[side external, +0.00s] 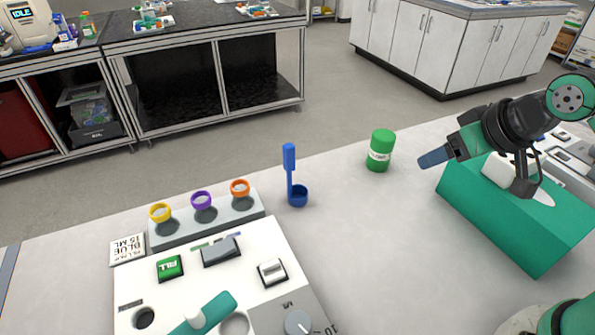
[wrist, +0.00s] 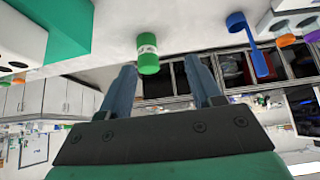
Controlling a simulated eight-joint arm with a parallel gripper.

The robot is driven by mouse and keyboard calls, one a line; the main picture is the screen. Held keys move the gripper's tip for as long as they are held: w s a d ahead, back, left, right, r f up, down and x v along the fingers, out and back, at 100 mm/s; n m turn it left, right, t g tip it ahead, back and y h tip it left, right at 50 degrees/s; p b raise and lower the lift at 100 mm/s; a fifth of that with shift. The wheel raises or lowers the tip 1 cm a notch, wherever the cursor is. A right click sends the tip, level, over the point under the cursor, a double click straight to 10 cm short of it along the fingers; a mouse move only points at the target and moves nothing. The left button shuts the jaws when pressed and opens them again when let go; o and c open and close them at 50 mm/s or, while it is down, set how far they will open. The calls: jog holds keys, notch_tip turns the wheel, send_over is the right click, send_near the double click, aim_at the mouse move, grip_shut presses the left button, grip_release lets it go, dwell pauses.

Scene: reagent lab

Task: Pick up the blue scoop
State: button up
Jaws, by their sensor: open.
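The blue scoop (side external: 298,193) stands on the grey bench in the side view, its cup down and its handle upright. In the wrist view the blue scoop (wrist: 249,40) shows upside down at the upper right, outside the span of the fingers. My gripper (side external: 432,158) is to the right of the scoop in the side view, well apart from it, with the green jar between them. In the wrist view my gripper (wrist: 162,80) has its two blue fingers spread apart, with nothing held between them.
A green jar (side external: 380,150) with a white label stands between gripper and scoop. Yellow, purple and orange rings (side external: 240,188) sit on a grey rack (side external: 208,227) left of the scoop. A control panel (side external: 205,265) lies in front. A teal box (side external: 480,205) is at right.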

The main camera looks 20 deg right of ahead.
jog(key=m+g+y, duration=0.4)
jog(key=m+y, duration=0.3)
jog(key=m, duration=0.2)
send_near(293, 150)
notch_tip(293, 150, down, 3)
jog(key=s+d, duration=0.1)
jog(key=d, duration=0.1)
jog(key=w+a+f+m+g+y, duration=0.1)
jog(key=m+g+y, duration=0.1)
jog(key=y, duration=0.1)
jog(key=w+a+f+m+g+y, duration=0.1)
jog(key=w+f+m+g+y, duration=0.1)
jog(key=y, duration=0.2)
jog(key=w+a+f+m+g+y, duration=0.1)
jog(key=w+f+m+g+y, duration=0.1)
jog(key=m+y, duration=0.1)
jog(key=shift+a+f+y, duration=0.25)
jog(key=shift+a+y, duration=0.1)
jog(key=shift+y, duration=0.05)
jog(key=shift+s+a, duration=0.25)
jog(key=shift+a, duration=1.1)
jog(key=shift+s+a, duration=0.2)
jog(key=shift+a, duration=1.2)
